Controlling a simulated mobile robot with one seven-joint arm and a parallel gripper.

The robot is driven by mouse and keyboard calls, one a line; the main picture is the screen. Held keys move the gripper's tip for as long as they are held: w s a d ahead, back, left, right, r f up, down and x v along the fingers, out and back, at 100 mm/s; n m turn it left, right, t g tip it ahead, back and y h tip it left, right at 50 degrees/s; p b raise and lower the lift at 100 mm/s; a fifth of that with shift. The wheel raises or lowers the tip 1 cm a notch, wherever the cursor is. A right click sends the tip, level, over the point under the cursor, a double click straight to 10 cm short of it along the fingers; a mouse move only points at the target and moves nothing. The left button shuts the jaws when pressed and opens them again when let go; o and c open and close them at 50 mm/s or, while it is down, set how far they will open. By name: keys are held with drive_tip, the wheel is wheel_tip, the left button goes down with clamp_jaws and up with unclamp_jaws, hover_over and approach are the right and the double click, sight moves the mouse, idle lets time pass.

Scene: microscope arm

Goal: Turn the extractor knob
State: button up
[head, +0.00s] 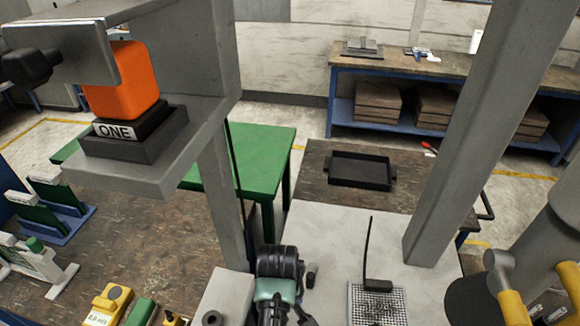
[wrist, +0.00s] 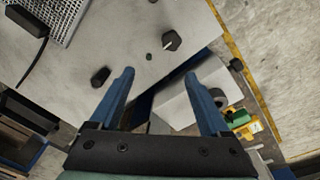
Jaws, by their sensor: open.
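My gripper (wrist: 159,75) is open, with its two blue fingers apart and nothing between them. In the head view my gripper's dark and teal body (head: 276,290) is at the bottom centre, over the near edge of the pale bench; its fingertips are hidden there. In the wrist view a dark faceted knob with a white mark (wrist: 172,41) stands on the pale surface beyond the fingertips, apart from them. A second dark knob-like piece (wrist: 100,76) is left of the left finger. I cannot tell for certain which is the extractor knob.
A grey box (head: 228,293) with a dark round part on it stands left of my gripper. A perforated plate (head: 378,300) is on the bench to the right. Grey posts (head: 465,130) rise nearby. A shelf (head: 150,165) holding an orange block is at upper left.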

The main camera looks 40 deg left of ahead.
drive_tip(key=shift+n+g, duration=0.3)
drive_tip(key=f+b, duration=0.3)
drive_tip(key=f, duration=0.1)
drive_tip(key=s+f+b, duration=0.1)
drive_tip(key=f+b, duration=0.2)
drive_tip(key=f, duration=0.2)
drive_tip(key=f+b, duration=0.4)
drive_tip(key=shift+s+d+f, duration=0.25)
drive_tip(key=shift+s, duration=0.1)
clamp_jaws()
